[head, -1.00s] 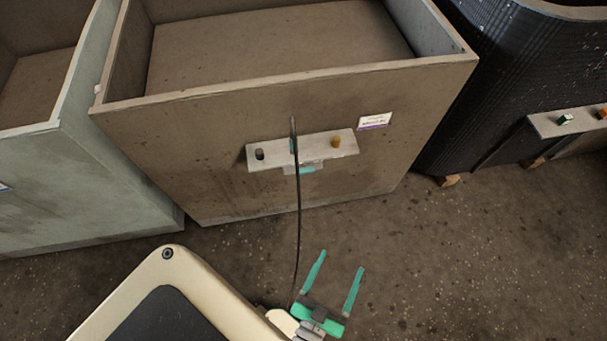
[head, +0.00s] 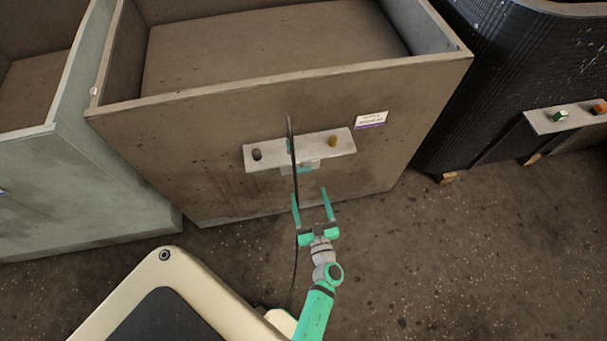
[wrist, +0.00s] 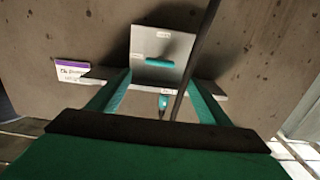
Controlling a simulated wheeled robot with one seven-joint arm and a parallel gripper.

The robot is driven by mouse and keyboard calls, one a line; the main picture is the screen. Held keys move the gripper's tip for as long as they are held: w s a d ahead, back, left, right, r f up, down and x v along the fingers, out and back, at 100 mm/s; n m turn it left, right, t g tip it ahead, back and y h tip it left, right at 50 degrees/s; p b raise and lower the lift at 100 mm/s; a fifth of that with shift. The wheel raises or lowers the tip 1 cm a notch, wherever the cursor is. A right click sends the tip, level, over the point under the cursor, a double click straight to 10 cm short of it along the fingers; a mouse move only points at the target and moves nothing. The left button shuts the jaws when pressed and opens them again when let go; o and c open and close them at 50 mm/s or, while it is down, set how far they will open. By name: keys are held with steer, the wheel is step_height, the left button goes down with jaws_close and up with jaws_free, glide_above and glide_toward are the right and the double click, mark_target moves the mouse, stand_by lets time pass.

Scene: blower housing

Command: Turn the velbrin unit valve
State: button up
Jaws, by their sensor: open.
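The brown housing (head: 220,160) carries a small light plate with a teal bar handle (head: 304,168) under a grey ledge (head: 315,147). In the wrist view the teal bar (wrist: 170,63) lies crosswise on this labelled plate (wrist: 150,38); the labels are too small to read. A second small teal part (wrist: 163,102) shows at the ledge. I cannot tell which part is the named valve. My gripper (head: 310,194) is open and empty, below and in front of the plate, fingers pointing toward the housing and apart from the handle.
A thin dark cable (head: 296,210) hangs in front of the ledge and passes close by my left finger. A white-purple label (head: 371,120) is to the right. Pale green (head: 90,190) and black (head: 470,95) units flank the housing.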

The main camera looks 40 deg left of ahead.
mark_target(303, 173)
steer(key=x, duration=0.9)
steer(key=shift+w+a, duration=0.2)
steer(key=shift+w, duration=0.05)
steer(key=c, duration=1)
steer(key=shift+c, duration=0.2)
